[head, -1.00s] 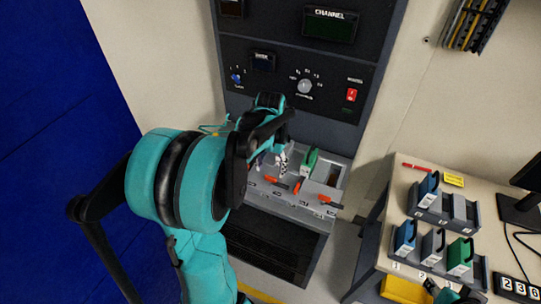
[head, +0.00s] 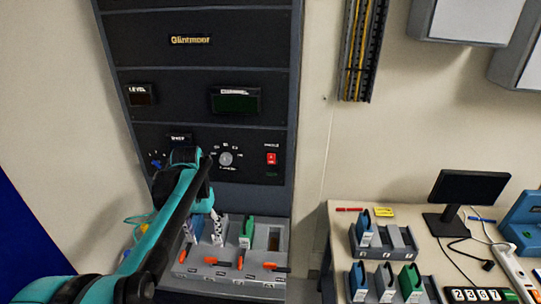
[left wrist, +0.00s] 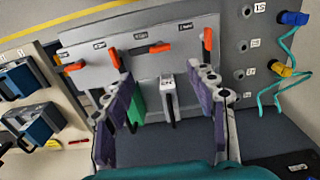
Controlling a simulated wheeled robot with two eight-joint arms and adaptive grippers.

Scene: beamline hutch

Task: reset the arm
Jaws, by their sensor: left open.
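My left arm comes in from the lower left in the head view, up to the control rack (head: 215,112). My left gripper (head: 207,228) points down at the slotted tray (head: 230,283) at the rack's foot. In the left wrist view the gripper (left wrist: 163,80) is open, its two purple-padded fingers apart. A grey module (left wrist: 169,90) shows between the fingers and a green module (left wrist: 137,98) near the left one; I see no grip on either. The green module also shows in the head view (head: 247,233). My right gripper is not in view.
A desk (head: 340,225) on the right bears module holders (head: 397,242), a monitor (head: 470,190) and a digit display (head: 480,294). Teal cables (left wrist: 285,65) hang beside the tray.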

